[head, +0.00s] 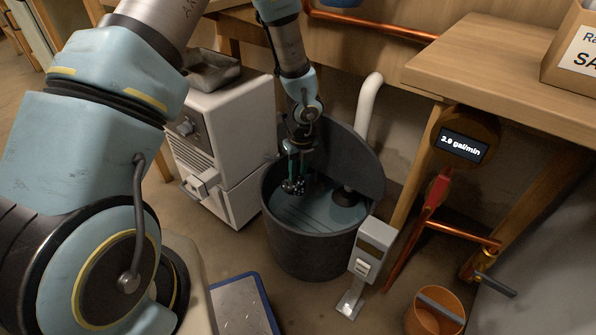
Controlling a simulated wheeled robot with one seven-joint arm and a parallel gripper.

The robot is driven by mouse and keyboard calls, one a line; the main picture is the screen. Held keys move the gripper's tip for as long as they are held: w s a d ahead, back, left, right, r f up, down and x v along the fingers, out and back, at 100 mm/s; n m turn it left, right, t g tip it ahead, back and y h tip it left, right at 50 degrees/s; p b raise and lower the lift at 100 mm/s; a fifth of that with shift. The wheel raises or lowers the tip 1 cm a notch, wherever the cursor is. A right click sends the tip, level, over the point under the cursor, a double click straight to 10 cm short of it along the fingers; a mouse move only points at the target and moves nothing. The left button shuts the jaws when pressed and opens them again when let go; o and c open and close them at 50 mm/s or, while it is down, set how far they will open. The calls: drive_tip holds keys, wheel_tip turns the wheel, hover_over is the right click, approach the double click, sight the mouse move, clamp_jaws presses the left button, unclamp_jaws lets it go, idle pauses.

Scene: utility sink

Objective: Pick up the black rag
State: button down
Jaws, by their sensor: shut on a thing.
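My gripper (298,178) reaches down into the round dark grey tub sink (292,238). It is shut on a small dark thing with light specks (292,188), which looks like the black rag. The rag is bunched at the fingertips above the bluish tub floor, and my fingers partly hide it. I cannot tell if it touches anything below.
A dark round fitting (346,196) sits at the tub's right. A white cabinet (218,130) stands left of the tub, and a grey pedestal box (372,245) in front right. A copper bucket (436,312), a blue-edged tray (243,305) and a wooden counter (480,65) surround it.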

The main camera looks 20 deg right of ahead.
sight(298, 175)
drive_tip(key=shift+r+p, duration=1.75)
drive_tip(key=shift+r, duration=0.35)
